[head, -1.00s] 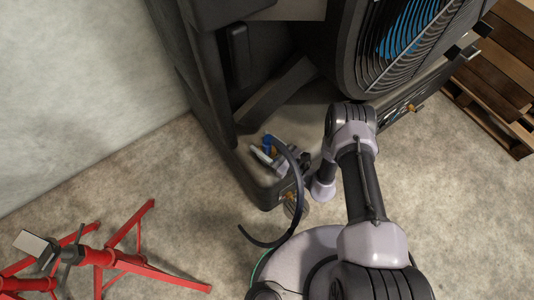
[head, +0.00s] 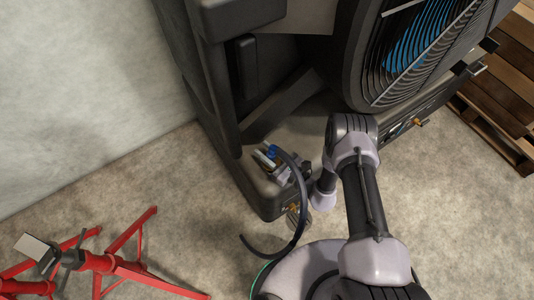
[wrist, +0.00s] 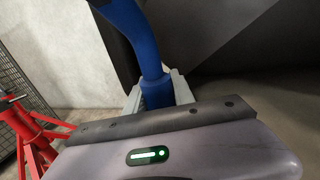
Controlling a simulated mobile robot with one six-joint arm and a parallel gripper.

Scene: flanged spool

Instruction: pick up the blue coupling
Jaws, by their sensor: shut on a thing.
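The blue coupling (head: 271,152) shows small in the head view, above the dark machine's front ledge. In the wrist view the blue coupling (wrist: 157,92) stands between the two pale fingers of my gripper (wrist: 158,97), and a blue length runs from it up and to the left. My gripper (head: 266,156) is shut on it. A dark hose (head: 300,195) curves from the coupling down towards the floor. The lower end of the coupling is hidden behind my gripper body in the wrist view.
The dark machine (head: 228,120) with a large fan grille (head: 420,50) stands close behind. A brass fitting (head: 292,208) sits on its front. Red stands (head: 125,265) are at the lower left, a wooden pallet (head: 495,100) at the right.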

